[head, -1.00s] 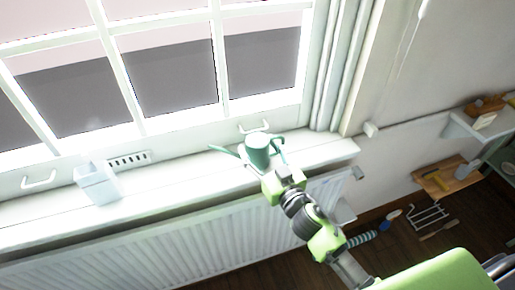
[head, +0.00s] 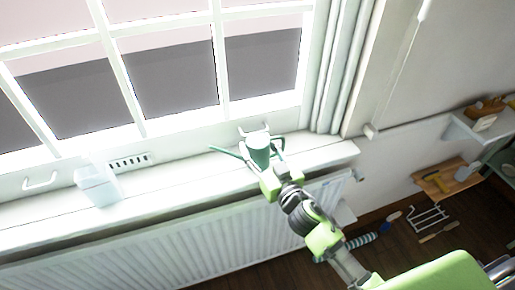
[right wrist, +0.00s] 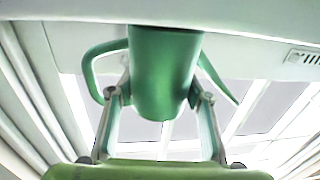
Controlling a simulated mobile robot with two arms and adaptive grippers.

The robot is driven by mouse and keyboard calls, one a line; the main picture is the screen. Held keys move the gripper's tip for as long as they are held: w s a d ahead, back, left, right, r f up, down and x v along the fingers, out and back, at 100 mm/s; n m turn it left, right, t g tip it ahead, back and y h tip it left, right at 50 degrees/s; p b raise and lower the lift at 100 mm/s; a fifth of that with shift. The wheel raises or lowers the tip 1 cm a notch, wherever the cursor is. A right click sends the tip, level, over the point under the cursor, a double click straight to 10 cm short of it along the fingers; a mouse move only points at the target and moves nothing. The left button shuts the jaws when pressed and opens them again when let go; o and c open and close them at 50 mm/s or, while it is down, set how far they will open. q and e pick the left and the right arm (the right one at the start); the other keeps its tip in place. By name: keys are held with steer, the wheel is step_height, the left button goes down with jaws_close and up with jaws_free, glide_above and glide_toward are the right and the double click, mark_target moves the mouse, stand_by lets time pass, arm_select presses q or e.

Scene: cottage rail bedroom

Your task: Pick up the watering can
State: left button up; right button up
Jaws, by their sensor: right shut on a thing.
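The green watering can (head: 258,150) is at the right part of the white window sill in the head view, with its spout toward the left and its handle at the right. In the right wrist view the can (right wrist: 165,75) fills the middle, its handle at the left and its spout at the right. My right gripper (head: 266,170) reaches it from the front. Its fingers (right wrist: 160,97) lie on both sides of the can's body and are shut on it. Whether the can's base touches the sill is hard to tell. My left gripper is not in view.
A white square container (head: 97,186) stands on the sill (head: 180,180) at the left. A radiator (head: 190,240) is below the sill, and the window (head: 170,80) is behind. The sill between container and can is clear. A wooden board (head: 446,178) with tools is at the right.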

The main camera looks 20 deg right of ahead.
step_height(320, 180, up, 3)
steer(key=shift+f, duration=0.15)
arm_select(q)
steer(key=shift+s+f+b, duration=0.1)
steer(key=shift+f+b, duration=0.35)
arm_select(e)
steer(key=s+a+r, duration=0.3)
steer(key=s+r, duration=0.7)
steer(key=s, duration=0.3)
steer(key=shift+s+a, duration=0.25)
steer(key=shift+s, duration=0.1)
